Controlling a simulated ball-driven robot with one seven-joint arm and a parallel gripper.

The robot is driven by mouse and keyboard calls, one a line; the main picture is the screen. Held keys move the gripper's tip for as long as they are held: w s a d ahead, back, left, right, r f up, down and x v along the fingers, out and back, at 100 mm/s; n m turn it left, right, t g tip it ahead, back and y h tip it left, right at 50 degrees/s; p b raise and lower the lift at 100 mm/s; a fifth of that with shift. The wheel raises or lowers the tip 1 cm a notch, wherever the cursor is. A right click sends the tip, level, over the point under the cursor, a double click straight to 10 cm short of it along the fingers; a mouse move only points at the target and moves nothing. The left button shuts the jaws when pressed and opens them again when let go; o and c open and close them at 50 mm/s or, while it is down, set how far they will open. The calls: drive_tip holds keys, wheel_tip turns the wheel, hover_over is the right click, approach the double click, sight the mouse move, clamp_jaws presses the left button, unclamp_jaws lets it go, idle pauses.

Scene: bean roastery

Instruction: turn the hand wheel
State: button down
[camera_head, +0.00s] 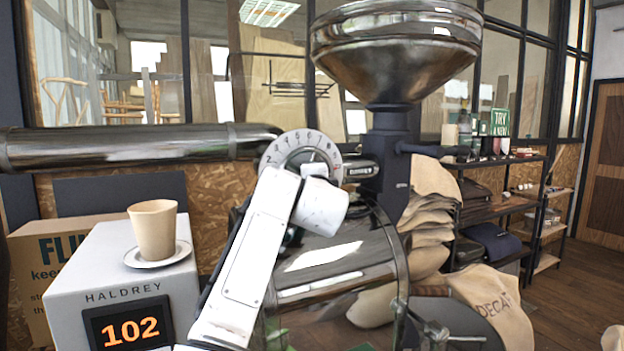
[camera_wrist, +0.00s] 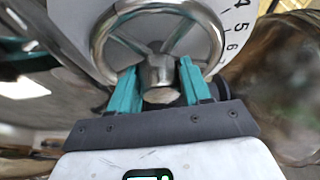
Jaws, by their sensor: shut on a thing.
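The hand wheel (camera_wrist: 103,40) is a shiny metal ring with spokes in the wrist view, in front of a white numbered dial. The dial (camera_head: 279,153) also shows in the head view, on the pipe above the roaster drum; the wheel there is mostly hidden by my arm. My gripper (camera_wrist: 158,84) has teal fingers, one on each side of the wheel's central metal hub, inside the ring. It is shut on the hand wheel at this hub.
A steel hopper (camera_head: 395,45) stands above the drum (camera_head: 345,255). A thick metal pipe (camera_head: 130,146) runs left. Sacks (camera_head: 428,215) and shelves (camera_head: 492,215) stand at right.

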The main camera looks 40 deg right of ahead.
drive_tip(key=shift+f, duration=0.1)
drive_tip(key=c, duration=0.6)
unclamp_jaws()
drive_tip(key=shift+d, duration=0.1)
drive_tip(key=b+v, duration=0.3)
drive_tip(key=v, duration=0.8)
